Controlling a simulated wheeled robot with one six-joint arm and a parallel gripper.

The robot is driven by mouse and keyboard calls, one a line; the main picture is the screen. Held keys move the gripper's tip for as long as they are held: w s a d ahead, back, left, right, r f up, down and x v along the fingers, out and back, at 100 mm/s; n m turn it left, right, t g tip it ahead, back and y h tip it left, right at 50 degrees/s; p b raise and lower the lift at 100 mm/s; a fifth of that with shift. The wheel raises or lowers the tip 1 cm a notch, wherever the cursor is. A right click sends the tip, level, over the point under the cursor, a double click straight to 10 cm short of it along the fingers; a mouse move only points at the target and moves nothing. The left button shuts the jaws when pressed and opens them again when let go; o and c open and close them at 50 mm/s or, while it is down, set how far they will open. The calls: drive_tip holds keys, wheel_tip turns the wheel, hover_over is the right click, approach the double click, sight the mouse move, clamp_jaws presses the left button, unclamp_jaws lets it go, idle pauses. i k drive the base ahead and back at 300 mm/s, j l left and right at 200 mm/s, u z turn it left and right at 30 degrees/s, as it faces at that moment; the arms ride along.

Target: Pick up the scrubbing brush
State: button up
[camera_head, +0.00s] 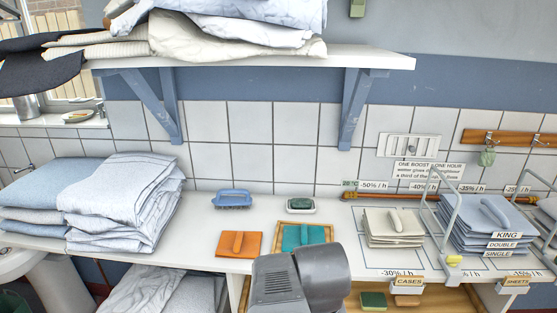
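The scrubbing brush (233,198) appears to be the blue item with a raised handle and pale bristles at its underside. It lies on the white counter (200,215) near the tiled wall, left of the picture's middle, and nothing covers it. My grey arm (300,275) rises at the bottom middle, to the right of the brush and nearer the camera. My gripper's fingers do not show, so its opening and anything in it are hidden.
Folded blue linen (125,200) stands left. Stacks and wire frames stand right. A loaded shelf (370,60) overhangs.

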sight(227, 201)
drive_tip(key=i+u, duration=0.25)
drive_tip(key=u, duration=0.25)
drive_tip(key=i+l+u, duration=0.15)
drive_tip(key=u, duration=0.35)
drive_tip(key=i+l+u, duration=0.25)
drive_tip(key=u, duration=0.25)
drive_tip(key=i, duration=0.1)
